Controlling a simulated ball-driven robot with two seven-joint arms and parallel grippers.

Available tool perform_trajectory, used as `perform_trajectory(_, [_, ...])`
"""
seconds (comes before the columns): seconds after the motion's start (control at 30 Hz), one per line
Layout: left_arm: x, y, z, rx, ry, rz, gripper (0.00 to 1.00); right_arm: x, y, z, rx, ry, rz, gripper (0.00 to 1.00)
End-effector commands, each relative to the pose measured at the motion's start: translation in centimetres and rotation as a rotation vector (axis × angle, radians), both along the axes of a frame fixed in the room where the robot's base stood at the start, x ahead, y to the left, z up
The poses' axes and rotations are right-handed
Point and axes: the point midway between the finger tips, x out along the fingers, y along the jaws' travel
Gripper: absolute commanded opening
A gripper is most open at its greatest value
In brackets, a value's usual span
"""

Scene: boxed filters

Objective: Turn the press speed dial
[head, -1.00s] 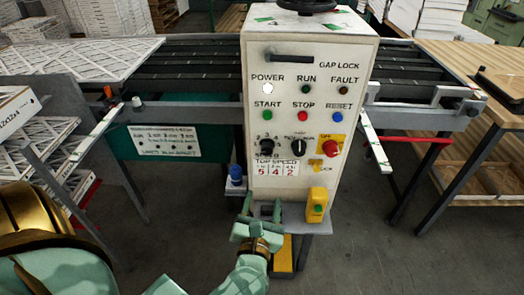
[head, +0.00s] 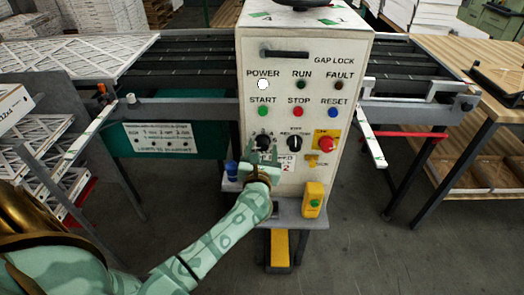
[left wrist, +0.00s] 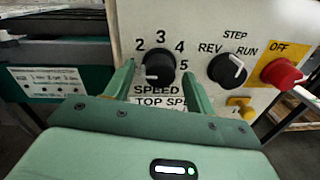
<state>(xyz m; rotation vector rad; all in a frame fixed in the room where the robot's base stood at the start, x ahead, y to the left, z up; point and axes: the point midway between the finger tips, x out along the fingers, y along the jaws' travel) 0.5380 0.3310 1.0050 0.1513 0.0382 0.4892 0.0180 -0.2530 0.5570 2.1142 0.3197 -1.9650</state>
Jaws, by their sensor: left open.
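The press speed dial (head: 262,142) is a black knob at the lower left of the white control panel (head: 312,118). In the left wrist view the speed dial (left wrist: 159,66) has numbers 2 to 5 around it and a white mark at its lower left. My left gripper (head: 263,155) is open just below and in front of the dial. In the left wrist view its fingers stand on either side of the dial; I cannot tell whether they touch it. The "TOP SPEED" label is partly hidden behind the gripper. My right gripper is not in view.
A blue-capped item (head: 231,171) and a yellow box with a green button (head: 313,200) flank the gripper on the shelf below.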

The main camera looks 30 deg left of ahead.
Motion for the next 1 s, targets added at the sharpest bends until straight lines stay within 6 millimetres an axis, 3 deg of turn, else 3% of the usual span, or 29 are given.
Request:
perform_trajectory(0.27, [0.2,0.1,0.0,0.000,0.001,0.000,0.55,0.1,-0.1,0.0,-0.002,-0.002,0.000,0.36])
perform_trajectory(0.43, [0.1,0.1,0.0,0.001,0.000,0.000,0.10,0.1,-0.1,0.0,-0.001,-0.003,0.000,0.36])
perform_trajectory(0.77, [0.1,0.1,0.1,0.024,0.015,-0.001,0.10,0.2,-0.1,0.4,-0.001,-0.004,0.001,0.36])
perform_trajectory(1.0, [0.1,0.0,0.4,0.125,0.077,-0.001,0.10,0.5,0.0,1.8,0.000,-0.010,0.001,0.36])
